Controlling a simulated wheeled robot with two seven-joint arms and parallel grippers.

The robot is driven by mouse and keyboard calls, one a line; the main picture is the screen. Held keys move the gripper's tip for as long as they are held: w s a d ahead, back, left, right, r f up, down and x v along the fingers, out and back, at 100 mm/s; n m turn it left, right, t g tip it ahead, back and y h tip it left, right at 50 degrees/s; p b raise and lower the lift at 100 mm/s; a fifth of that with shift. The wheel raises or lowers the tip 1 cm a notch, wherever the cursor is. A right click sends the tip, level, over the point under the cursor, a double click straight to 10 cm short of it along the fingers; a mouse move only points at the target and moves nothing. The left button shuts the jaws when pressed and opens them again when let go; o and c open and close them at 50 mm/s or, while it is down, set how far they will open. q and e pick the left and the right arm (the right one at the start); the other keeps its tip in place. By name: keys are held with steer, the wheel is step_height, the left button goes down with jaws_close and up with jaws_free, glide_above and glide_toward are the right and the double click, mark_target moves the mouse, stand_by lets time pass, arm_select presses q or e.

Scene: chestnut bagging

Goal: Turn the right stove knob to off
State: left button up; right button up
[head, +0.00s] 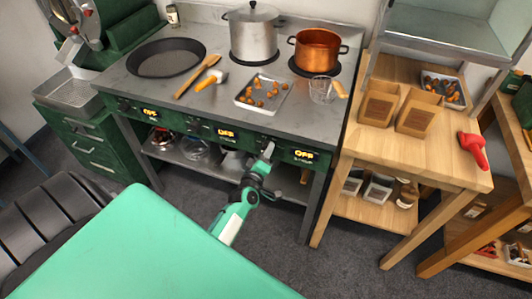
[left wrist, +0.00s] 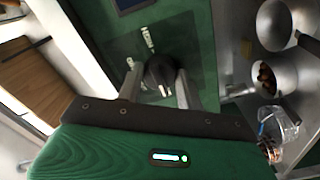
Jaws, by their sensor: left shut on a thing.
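The stove (head: 210,85) has a green front panel with several knobs and lit labels. The right label (head: 304,154) appears to read OFF. My left gripper (head: 267,152) is at the panel just left of that label, and it hides the right knob in the head view. In the left wrist view the dark round knob (left wrist: 160,74) sits between the two fingers of the left gripper (left wrist: 158,88), which is shut on it. Pale marks show on the panel beside the knob. My right gripper is in neither view.
On the stove top stand a black pan (head: 166,58), a steel pot (head: 252,35), a copper pot (head: 317,50), a tray of chestnuts (head: 250,103) and a glass cup (head: 321,90). A wooden table (head: 460,165) with paper bags (head: 416,114) stands to the right.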

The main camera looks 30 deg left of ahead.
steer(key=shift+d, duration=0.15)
arm_select(q)
steer(key=o, duration=1)
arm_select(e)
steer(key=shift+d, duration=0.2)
arm_select(q)
steer(key=b+v, duration=0.1)
steer(key=v, duration=1.3)
steer(key=shift+w, duration=0.1)
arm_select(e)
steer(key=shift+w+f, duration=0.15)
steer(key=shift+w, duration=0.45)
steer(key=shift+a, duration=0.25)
